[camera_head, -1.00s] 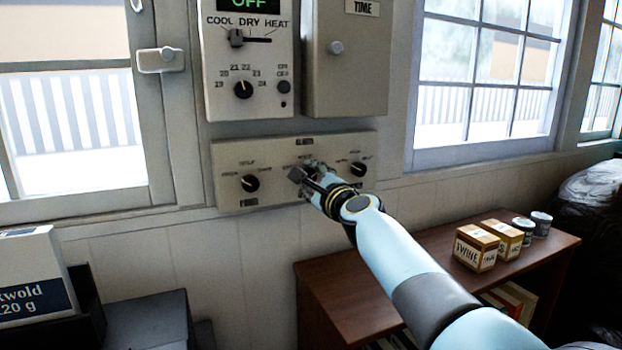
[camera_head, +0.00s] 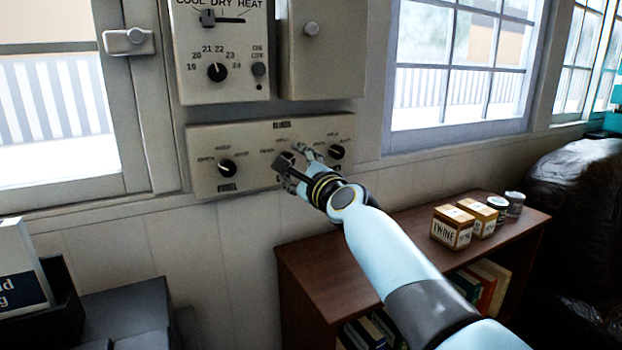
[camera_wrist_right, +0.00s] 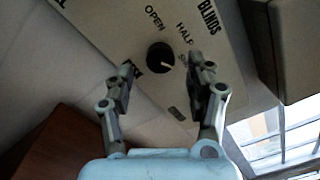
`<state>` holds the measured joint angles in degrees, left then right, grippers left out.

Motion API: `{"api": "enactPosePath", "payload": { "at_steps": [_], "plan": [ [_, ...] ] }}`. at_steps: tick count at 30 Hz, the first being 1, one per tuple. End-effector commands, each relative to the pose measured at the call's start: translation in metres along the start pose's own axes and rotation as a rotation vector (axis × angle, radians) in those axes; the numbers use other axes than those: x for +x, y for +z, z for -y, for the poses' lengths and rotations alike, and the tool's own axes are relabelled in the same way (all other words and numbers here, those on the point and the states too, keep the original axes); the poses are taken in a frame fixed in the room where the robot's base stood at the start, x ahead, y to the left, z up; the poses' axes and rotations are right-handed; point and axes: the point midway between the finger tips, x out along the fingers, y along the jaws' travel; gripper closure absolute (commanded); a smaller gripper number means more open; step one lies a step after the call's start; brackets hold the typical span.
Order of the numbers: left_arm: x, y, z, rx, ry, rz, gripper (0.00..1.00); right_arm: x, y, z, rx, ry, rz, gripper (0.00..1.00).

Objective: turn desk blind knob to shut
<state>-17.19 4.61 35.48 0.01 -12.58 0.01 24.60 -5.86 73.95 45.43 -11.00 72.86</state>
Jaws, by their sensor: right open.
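The blinds panel (camera_head: 215,140) is a pale wall box with a row of black knobs. My right gripper (camera_head: 294,158) is at its middle, hiding the middle knob in the head view. In the right wrist view, a round black knob (camera_wrist_right: 160,56) shows between and beyond the open fingers of the right gripper (camera_wrist_right: 161,68). Labels OPEN and HALF sit around it, and a third label is partly hidden by a finger. The fingers look apart from the knob. A left knob (camera_head: 226,168) and a right knob (camera_head: 336,152) flank the middle. My left gripper is out of view.
Above the panel are a thermostat box (camera_head: 240,85) and a grey box (camera_head: 345,75). A brown shelf (camera_head: 320,270) with small boxes and tins stands below right. Dark boxes (camera_head: 130,320) stand at lower left. Windows lie on both sides.

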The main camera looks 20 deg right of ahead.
Motion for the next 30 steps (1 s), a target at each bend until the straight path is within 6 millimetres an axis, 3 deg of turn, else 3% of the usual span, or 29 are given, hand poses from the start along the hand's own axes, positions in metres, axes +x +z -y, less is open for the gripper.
{"api": "enactPosePath", "payload": {
  "at_steps": [6, 10, 15, 26, 30],
  "plan": [
    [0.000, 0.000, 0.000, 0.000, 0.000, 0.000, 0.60, -0.050, -0.001, -0.001, -0.001, 0.000, -0.001, 0.45],
    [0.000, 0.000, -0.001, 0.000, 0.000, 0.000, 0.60, -0.072, -0.001, -0.001, 0.000, 0.000, -0.001, 0.45],
    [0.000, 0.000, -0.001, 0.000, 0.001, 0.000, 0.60, -0.086, -0.001, 0.000, 0.000, 0.001, -0.001, 0.45],
    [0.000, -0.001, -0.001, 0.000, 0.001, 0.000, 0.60, -0.089, -0.001, -0.001, -0.010, 0.006, -0.001, 0.45],
    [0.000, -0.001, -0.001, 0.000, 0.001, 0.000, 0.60, -0.117, -0.011, -0.026, -0.210, 0.120, -0.009, 0.45]
  ]
}}
